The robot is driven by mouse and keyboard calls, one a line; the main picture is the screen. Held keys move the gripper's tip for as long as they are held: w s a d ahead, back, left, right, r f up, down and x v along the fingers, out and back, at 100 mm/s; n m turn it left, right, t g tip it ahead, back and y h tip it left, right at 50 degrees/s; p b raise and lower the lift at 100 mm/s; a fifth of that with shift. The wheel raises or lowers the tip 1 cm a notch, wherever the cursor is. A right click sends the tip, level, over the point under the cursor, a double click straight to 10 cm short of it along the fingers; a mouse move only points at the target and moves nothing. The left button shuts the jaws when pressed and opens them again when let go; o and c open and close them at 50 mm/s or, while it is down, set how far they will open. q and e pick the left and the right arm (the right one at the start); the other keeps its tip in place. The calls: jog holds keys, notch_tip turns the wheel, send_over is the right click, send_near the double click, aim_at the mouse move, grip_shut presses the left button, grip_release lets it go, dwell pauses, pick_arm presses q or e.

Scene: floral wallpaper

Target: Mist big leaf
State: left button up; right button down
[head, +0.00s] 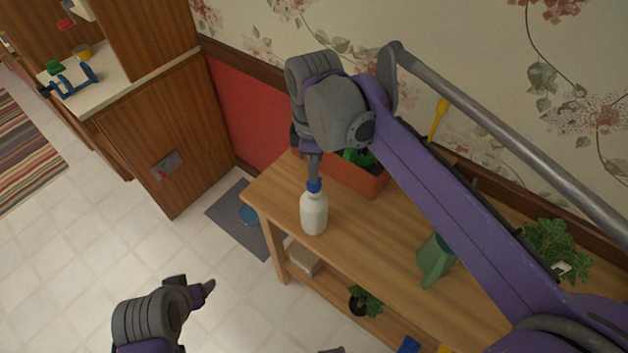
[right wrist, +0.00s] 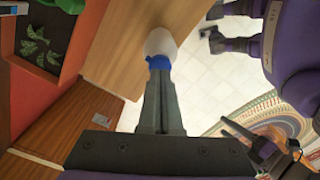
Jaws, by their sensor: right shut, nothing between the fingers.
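A white bottle with a blue top (head: 314,214) stands upright near the left end of the wooden table. My right gripper (head: 314,178) points down at its blue top, with its fingers shut and nothing between them. In the right wrist view, the shut fingers (right wrist: 160,88) end at the blue top, and the white bottle (right wrist: 160,42) shows beyond; whether they touch is unclear. A terracotta planter (head: 372,184) with green leaves stands behind the bottle, partly hidden by my right arm. Its leaves (right wrist: 36,38) show in the right wrist view. My left gripper (head: 203,291) hangs over the floor, away from the table.
A green container (head: 434,262) stands farther right on the wooden table (head: 372,228), and a leafy plant (head: 556,243) at its right. A potted plant (head: 366,300) and a pale block (head: 303,259) are on the lower shelf.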

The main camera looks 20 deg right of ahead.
jog(key=shift+f+b, duration=0.5)
jog(key=shift+f, duration=0.65)
jog(key=shift+r, duration=0.1)
jog(key=shift+r+p, duration=0.75)
jog(key=shift+r, duration=0.4)
jog(key=shift+f, duration=0.25)
